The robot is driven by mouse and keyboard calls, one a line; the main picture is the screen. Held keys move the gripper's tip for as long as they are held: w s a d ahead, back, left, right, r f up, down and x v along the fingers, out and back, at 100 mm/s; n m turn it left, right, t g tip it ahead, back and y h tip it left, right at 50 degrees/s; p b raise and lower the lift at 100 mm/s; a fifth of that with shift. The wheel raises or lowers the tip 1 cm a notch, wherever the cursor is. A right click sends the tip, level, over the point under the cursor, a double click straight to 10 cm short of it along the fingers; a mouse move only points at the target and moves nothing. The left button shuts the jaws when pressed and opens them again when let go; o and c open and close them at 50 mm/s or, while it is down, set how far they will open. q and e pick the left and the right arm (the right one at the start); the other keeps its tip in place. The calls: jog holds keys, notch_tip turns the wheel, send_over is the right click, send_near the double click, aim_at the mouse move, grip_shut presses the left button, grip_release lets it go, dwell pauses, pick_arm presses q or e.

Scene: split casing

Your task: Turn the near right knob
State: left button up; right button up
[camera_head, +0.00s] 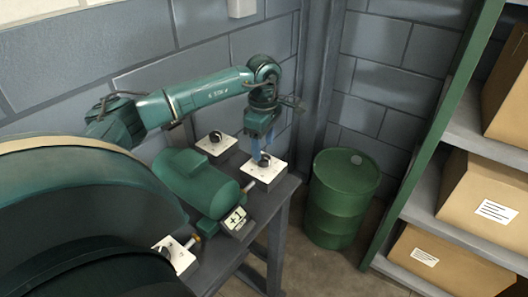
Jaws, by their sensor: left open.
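A black knob (264,159) stands on a white square plate (259,176) at the right edge of a dark table. My left gripper (262,148) points down from above with its blue fingers open. Its fingertips are at the top of this knob; I cannot tell whether they touch it. A second black knob (215,136) sits on another white plate (214,149) farther back. A third knob (166,252) is on a white plate (184,262) at the near end, partly hidden by a large green shape in the foreground. My right gripper is not in view.
A green motor-like cylinder (195,180) lies on the table (232,252) between the plates, with a small marked white block (236,221) beside it. A green drum (340,200) stands right of the table. Shelving with cardboard boxes (485,205) is at far right. A block wall stands behind.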

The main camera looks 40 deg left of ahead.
aim_at(264, 158)
pick_arm(q)
jog(key=shift+f, duration=1.85)
jog(key=shift+c, duration=0.5)
jog(key=c, duration=0.9)
